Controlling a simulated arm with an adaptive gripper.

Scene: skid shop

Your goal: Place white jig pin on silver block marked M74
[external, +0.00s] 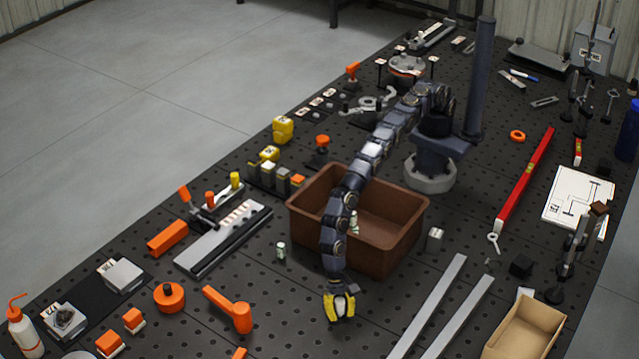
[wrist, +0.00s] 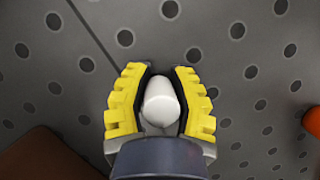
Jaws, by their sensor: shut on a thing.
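My gripper (external: 340,305) hangs low over the dark perforated bench, in front of the brown bin. In the wrist view, its yellow padded fingers (wrist: 158,100) are shut on the white jig pin (wrist: 160,103), a smooth white piece with a rounded end. The pin is mostly hidden by the fingers in the external view. Two silver blocks lie on a dark mat at the lower left: one (external: 124,276) and another (external: 64,322) with a dark round feature on top. Both carry small white labels, too small to read surely, so I cannot tell which is M74.
The brown bin (external: 300,215) stands right behind my gripper. Long metal bars (external: 430,305) and a cardboard box (external: 525,330) are on the right.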

